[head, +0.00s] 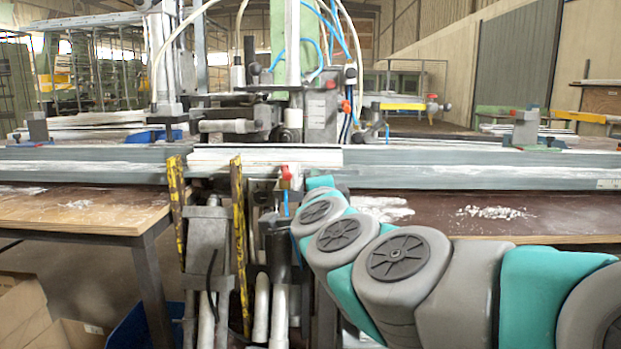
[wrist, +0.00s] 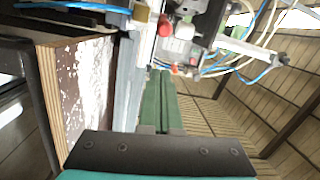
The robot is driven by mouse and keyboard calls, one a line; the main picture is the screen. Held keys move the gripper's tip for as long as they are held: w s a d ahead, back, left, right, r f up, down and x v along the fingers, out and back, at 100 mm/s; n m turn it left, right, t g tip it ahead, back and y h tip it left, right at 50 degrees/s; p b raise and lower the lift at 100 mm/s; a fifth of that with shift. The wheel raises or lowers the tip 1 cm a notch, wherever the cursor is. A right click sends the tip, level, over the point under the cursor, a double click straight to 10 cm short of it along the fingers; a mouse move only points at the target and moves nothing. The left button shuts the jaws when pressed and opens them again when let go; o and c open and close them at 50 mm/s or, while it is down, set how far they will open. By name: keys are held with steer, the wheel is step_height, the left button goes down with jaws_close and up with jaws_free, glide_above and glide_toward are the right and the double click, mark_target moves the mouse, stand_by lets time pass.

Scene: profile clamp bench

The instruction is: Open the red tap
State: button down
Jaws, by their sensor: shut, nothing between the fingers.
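A small red tap handle (head: 286,175) stands upright in the head view, in front of the long rail and just left of the end of my arm. In the wrist view a red part (wrist: 164,25) shows near the top, beside the rail; it looks like the same tap, but I cannot be sure. My gripper (wrist: 160,72) has its two green fingers together, with nothing between them. Its tips point past the rail, below that red part in the picture, and look apart from it. In the head view my arm hides the fingers.
The long grey rail (head: 480,172) crosses the bench. Two yellow-black striped posts (head: 238,230) stand left of the tap. Other red parts show on the machine (head: 346,106) and on a yellow bar behind (head: 433,106). Hoses hang above. The bench top (head: 455,222) at right carries white powder.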

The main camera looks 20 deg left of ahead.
steer(key=s+d, duration=0.1)
steer(key=s, duration=0.6)
steer(key=shift+d+f, duration=0.15)
steer(key=shift+d, duration=0.05)
steer(key=s+d+f+n+g+h, duration=0.1)
steer(key=s+d+f+n+g, duration=0.25)
steer(key=d+f, duration=0.35)
steer(key=s+d+f+n+g+h, duration=0.15)
steer(key=d+f+n+g, duration=0.25)
steer(key=f, duration=0.6)
steer(key=s+d+f+n+g, duration=0.4)
steer(key=d+f, duration=0.2)
steer(key=f, duration=0.2)
steer(key=s+d+f+g+h, duration=0.2)
steer(key=s+d+f+g, duration=0.1)
steer(key=s+d, duration=0.6)
steer(key=s+d+f+g+h, duration=0.3)
steer(key=s+d+f, duration=0.3)
steer(key=s+d, duration=0.3)
steer(key=shift+d+g+h, duration=0.35)
steer(key=shift+d+g, duration=0.2)
steer(key=shift+d, duration=0.15)
steer(key=shift+a, duration=0.1)
